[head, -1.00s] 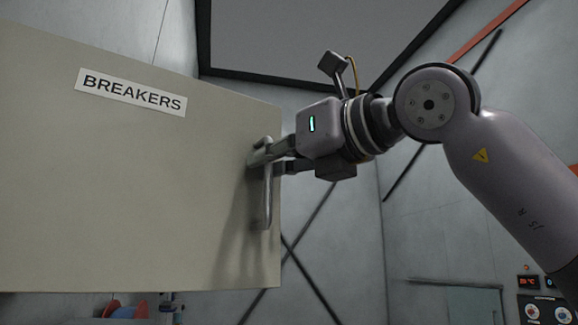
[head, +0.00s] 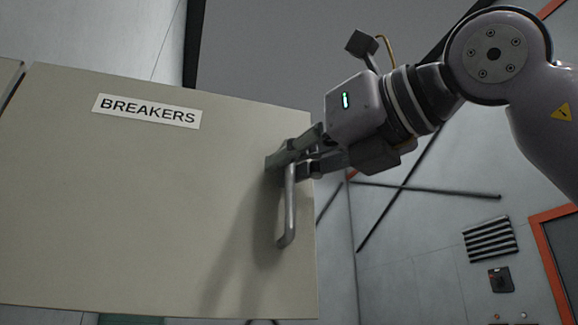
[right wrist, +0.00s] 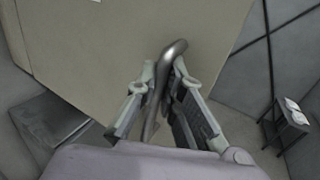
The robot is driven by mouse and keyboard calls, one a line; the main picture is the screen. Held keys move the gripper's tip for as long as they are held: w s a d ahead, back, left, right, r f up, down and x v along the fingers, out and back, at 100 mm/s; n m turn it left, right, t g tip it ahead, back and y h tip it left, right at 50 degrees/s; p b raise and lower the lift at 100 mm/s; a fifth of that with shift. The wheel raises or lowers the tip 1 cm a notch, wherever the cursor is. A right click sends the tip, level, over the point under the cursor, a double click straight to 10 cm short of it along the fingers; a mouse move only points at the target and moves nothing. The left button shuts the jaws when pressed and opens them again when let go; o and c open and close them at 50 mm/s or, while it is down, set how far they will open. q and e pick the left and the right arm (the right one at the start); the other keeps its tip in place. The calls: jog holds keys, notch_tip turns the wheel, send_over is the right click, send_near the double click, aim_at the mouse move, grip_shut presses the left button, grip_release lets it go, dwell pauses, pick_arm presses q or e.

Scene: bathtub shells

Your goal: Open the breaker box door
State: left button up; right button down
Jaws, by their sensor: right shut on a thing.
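The beige breaker box door (head: 150,215), labelled BREAKERS (head: 148,111), fills the left half of the head view. Its grey bar handle (head: 288,215) is upright near the door's right edge. My right gripper (head: 284,158) is shut on the upper part of the handle. In the right wrist view, the handle (right wrist: 173,52) runs between the two fingers of my right gripper (right wrist: 165,78), with the door (right wrist: 110,50) behind it. The door's right edge stands clear in front of the far walls. The inside of the box is hidden. My left gripper is not in view.
A dark gap (head: 14,84) and another beige panel (head: 8,72) show at the far left. Dark braces (head: 425,190), a vent (head: 490,239) and an orange frame (head: 548,270) are on the wall at right. A small dark stand (right wrist: 288,122) is at right in the wrist view.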

jog(key=shift+r, duration=0.1)
jog(key=c, duration=2)
grip_release()
jog(key=shift+s, duration=0.1)
jog(key=shift+o, duration=0.2)
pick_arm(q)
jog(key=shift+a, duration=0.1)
pick_arm(e)
jog(key=v, duration=1.2)
